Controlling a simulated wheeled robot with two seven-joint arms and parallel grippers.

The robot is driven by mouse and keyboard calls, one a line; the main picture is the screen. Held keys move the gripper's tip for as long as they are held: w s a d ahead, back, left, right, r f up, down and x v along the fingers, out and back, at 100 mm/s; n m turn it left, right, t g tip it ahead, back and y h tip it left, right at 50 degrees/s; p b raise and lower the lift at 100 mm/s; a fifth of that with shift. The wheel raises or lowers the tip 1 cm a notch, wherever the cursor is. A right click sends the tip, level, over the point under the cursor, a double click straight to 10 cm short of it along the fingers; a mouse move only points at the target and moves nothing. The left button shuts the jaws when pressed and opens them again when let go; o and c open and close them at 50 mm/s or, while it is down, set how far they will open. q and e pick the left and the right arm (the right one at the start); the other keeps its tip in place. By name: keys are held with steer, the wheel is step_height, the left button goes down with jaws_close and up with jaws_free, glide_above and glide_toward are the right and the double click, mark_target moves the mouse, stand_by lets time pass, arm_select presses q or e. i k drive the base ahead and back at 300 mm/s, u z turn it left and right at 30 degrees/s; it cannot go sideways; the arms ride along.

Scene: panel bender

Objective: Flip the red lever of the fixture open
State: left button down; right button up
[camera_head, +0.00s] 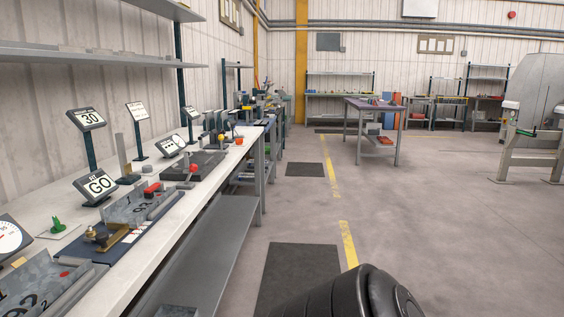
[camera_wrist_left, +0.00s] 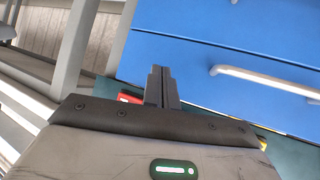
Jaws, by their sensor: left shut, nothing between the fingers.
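On the long workbench at the left of the head view, a small red part (camera_head: 152,188) sits by a grey metal bracket (camera_head: 124,208). Farther back, a red ball knob (camera_head: 193,167) stands above a dark flat fixture (camera_head: 205,163). I cannot tell which of these is the red lever, nor its position. My left gripper (camera_wrist_left: 161,72) shows in the wrist view, its fingers together with nothing between them. It is not in the head view, and no fixture is recognisable near it. My right gripper is not in view.
In the wrist view, blue drawers (camera_wrist_left: 215,50) with a pale handle (camera_wrist_left: 265,80) lie beyond my fingers. The floor (camera_head: 440,230) at right is mostly clear.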

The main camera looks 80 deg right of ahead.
mark_target(193, 168)
steer(key=z, duration=1.9)
steer(key=k, duration=0.65)
steer(key=z, duration=0.75)
steer(key=i, duration=2.7)
steer(key=u, duration=1.5)
steer(key=i, duration=0.35)
steer(key=u, duration=0.25)
